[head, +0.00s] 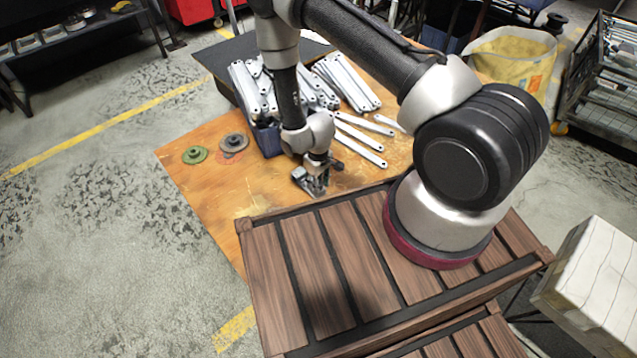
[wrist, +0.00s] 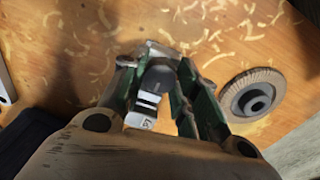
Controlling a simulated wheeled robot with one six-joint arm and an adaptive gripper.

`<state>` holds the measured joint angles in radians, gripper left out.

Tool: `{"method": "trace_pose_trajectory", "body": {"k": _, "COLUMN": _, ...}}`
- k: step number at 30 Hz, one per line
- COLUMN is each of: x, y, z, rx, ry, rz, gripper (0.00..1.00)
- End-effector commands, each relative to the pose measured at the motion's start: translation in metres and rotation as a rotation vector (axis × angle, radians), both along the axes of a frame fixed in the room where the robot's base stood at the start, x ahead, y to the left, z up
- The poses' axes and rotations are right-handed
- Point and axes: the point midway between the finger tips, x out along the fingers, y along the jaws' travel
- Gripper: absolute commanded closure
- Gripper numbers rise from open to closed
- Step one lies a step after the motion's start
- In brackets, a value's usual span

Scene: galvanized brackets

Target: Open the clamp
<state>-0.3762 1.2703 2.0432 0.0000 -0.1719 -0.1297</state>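The clamp (head: 310,183) is a small grey metal device on the wooden tabletop, directly below my gripper (head: 318,162) in the head view. In the wrist view, the clamp's dark rounded handle (wrist: 160,77) lies between the two dark green fingers of my gripper (wrist: 160,95). The fingers are close against both sides of the handle, and they look shut on it. A white, black-striped piece shows just below the dark part. A pale metal part of the clamp shows beyond the fingers. My gripper hides most of the clamp's base, and its arm position is hard to make out.
A grey disc (head: 233,143) and a green disc (head: 195,155) lie left of the clamp. Galvanized brackets (head: 360,140) lie loose behind it, with more in a dark bin (head: 267,138). The tabletop (head: 215,200) is clear at front left. A slatted wooden surface (head: 340,262) is nearer me.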

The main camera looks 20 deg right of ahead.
Motion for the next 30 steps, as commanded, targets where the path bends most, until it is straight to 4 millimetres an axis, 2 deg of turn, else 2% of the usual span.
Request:
{"method": "trace_pose_trajectory", "body": {"k": 8, "x": 0.0000, "y": 0.0000, "z": 0.0000, "rx": 0.000, "ry": 0.000, "rz": 0.010, "gripper": 0.93}}
{"method": "trace_pose_trajectory", "body": {"k": 11, "x": 0.0000, "y": 0.0000, "z": 0.0000, "rx": 0.000, "ry": 0.000, "rz": 0.103, "gripper": 0.93}}
{"method": "trace_pose_trajectory", "body": {"k": 30, "x": 0.0000, "y": 0.0000, "z": 0.0000, "rx": 0.000, "ry": 0.000, "rz": 1.329, "gripper": 0.93}}
